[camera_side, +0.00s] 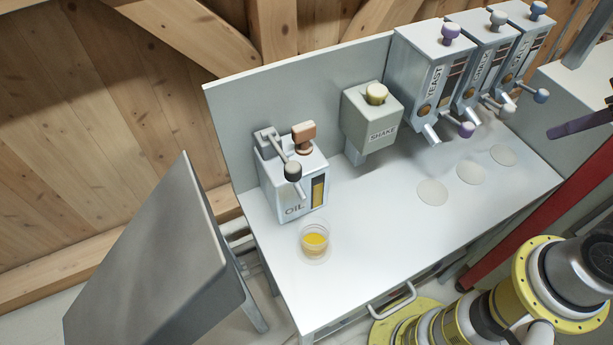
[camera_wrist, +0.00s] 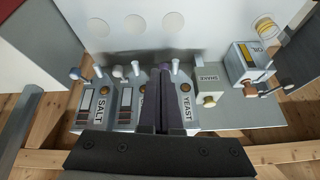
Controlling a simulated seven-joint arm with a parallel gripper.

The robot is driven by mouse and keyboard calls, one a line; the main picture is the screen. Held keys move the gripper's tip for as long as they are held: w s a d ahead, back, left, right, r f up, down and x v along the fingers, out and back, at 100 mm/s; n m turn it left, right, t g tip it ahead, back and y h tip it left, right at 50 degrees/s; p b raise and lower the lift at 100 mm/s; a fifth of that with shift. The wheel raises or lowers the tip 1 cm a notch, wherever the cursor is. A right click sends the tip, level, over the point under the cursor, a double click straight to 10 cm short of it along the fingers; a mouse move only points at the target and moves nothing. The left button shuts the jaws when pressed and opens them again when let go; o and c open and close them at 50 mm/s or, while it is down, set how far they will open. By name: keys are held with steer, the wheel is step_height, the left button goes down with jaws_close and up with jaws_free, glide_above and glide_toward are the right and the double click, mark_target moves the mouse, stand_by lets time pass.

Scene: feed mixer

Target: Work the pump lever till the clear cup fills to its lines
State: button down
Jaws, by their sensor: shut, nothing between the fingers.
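The OIL dispenser (camera_side: 290,190) is a grey box at the left of the white bench, with a yellow sight window. Its pump lever (camera_side: 280,152) slopes down toward the front and ends in a dark knob (camera_side: 292,170). The clear cup (camera_side: 315,240) stands upright in front of it with yellow oil low inside; its lines are too small to read. In the wrist view the OIL dispenser (camera_wrist: 247,62) and the cup (camera_wrist: 267,28) are at the upper right. My gripper (camera_wrist: 161,82) is shut and empty, well away from the lever. A purple finger (camera_side: 580,125) shows at the side view's right edge.
A SHAKE dispenser (camera_side: 371,120) stands right of the oil. YEAST (camera_side: 437,75) and two more dispensers with levers line the bench's back right. Pale discs (camera_side: 432,192) mark the bench before them. A grey panel (camera_side: 150,260) stands at left. The bench front is clear.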

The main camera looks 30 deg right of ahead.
steer(key=w+a+r+m+y, duration=0.2)
steer(key=w+a+r+m, duration=0.2)
steer(key=w+a+r, duration=0.9)
steer(key=w+a+f+n+g, duration=0.1)
steer(key=w+a+f, duration=0.1)
steer(key=a, duration=0.6)
steer(key=w+a+f+n+g, duration=0.1)
steer(key=a+f+n, duration=0.1)
steer(key=a, duration=0.7)
steer(key=shift+w+a+f+y, duration=0.2)
steer(key=shift+w+f+y, duration=0.15)
steer(key=shift+f, duration=0.35)
steer(key=shift+f, duration=0.1)
